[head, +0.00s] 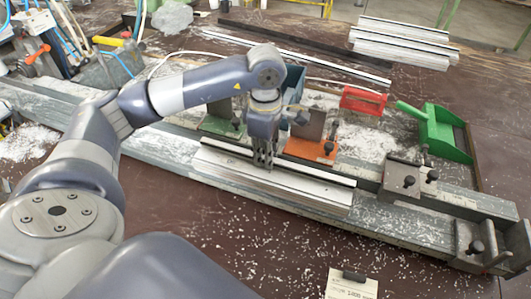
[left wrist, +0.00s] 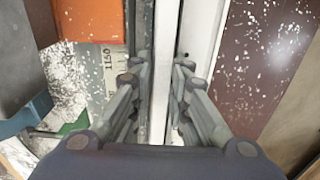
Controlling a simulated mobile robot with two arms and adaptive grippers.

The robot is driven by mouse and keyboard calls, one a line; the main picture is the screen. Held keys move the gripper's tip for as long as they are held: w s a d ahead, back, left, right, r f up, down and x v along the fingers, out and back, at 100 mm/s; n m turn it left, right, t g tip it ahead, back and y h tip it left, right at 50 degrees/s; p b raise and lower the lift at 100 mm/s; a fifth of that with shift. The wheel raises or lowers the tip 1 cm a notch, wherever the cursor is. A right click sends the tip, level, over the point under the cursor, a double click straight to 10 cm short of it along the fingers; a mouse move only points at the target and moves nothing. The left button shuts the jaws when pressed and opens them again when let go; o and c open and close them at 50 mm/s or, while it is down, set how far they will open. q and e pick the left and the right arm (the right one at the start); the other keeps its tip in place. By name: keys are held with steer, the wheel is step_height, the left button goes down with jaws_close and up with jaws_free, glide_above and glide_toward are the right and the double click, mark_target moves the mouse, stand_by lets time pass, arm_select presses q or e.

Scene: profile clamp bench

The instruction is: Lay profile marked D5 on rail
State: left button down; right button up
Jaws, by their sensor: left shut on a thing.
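A long pale aluminium profile (head: 310,190) lies lengthwise along the grey rail (head: 415,230) at the front of the bench. I cannot tell whether it rests on the rail or hovers just over it, and I cannot read its mark. My left gripper (head: 263,162) points down and is shut on the profile left of its middle. In the left wrist view the profile (left wrist: 160,100) runs between the two fingers of my left gripper (left wrist: 160,78). My right gripper is not in view.
Behind the profile stand an orange stop block (head: 312,148) and a green one (head: 222,127). A dark clamp block (head: 404,178) sits on the right. A green dustpan (head: 442,132) and red tool (head: 363,101) lie behind. More profiles (head: 405,45) are stacked far back. Shavings litter the table.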

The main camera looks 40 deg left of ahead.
arm_select(q)
steer(key=shift+f, duration=0.1)
steer(key=c, duration=1.4)
jaws_free()
steer(key=shift+c, duration=0.2)
step_height(320, 180, up, 12)
